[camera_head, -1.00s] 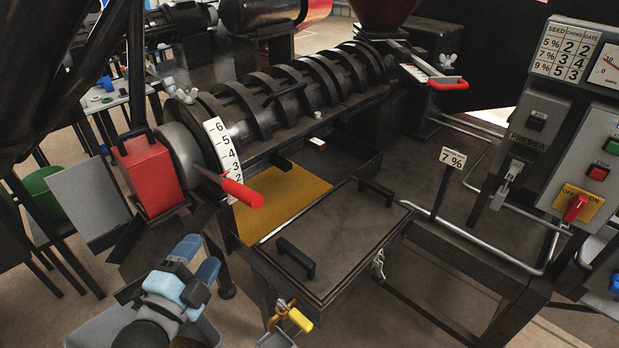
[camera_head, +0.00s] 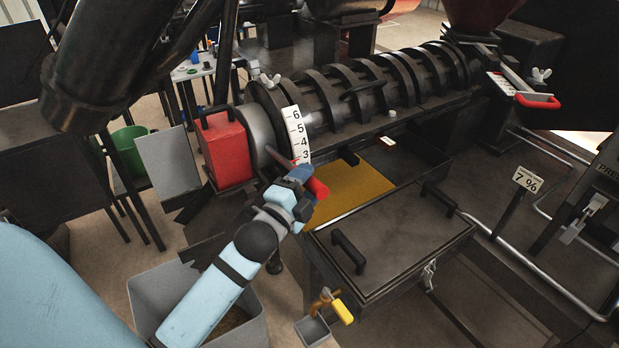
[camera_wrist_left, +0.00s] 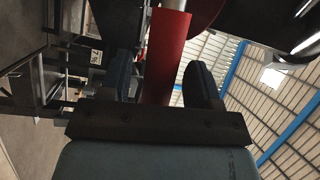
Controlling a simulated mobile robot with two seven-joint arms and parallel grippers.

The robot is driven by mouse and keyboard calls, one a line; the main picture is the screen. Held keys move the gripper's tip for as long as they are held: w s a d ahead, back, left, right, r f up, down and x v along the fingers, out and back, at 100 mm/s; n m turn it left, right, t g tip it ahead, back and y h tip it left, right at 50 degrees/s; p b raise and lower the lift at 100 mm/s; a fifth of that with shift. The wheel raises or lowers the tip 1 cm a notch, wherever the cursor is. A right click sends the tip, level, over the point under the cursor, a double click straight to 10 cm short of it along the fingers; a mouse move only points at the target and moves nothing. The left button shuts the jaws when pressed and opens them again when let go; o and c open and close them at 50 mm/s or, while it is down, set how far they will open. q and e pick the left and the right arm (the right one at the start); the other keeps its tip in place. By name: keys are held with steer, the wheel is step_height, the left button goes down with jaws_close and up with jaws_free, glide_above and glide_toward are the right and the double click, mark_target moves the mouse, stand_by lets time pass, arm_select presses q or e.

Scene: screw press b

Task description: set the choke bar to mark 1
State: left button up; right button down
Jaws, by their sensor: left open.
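The choke bar is a metal rod with a red grip (camera_head: 318,188) at the left end of the press. It crosses a white scale plate (camera_head: 297,130) whose marks 6 to 3 show; the lower marks are hidden behind my left gripper, so I cannot tell the exact mark. My left gripper (camera_head: 303,182) is at the red grip with its jaws open. In the left wrist view the red grip (camera_wrist_left: 167,55) stands between the two open fingers (camera_wrist_left: 163,80). I cannot tell whether either finger touches it. My right gripper is not in view.
A red box (camera_head: 224,150) stands left of the scale. A grey bin (camera_head: 142,290) is below my left arm. A lidded tray (camera_head: 400,240) with black handles lies right of the gripper. A 7 % sign (camera_head: 527,180) stands at right.

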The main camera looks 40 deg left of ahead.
arm_select(q)
steer(key=shift+w, duration=0.45)
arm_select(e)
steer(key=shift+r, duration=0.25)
arm_select(q)
steer(key=shift+c, duration=0.2)
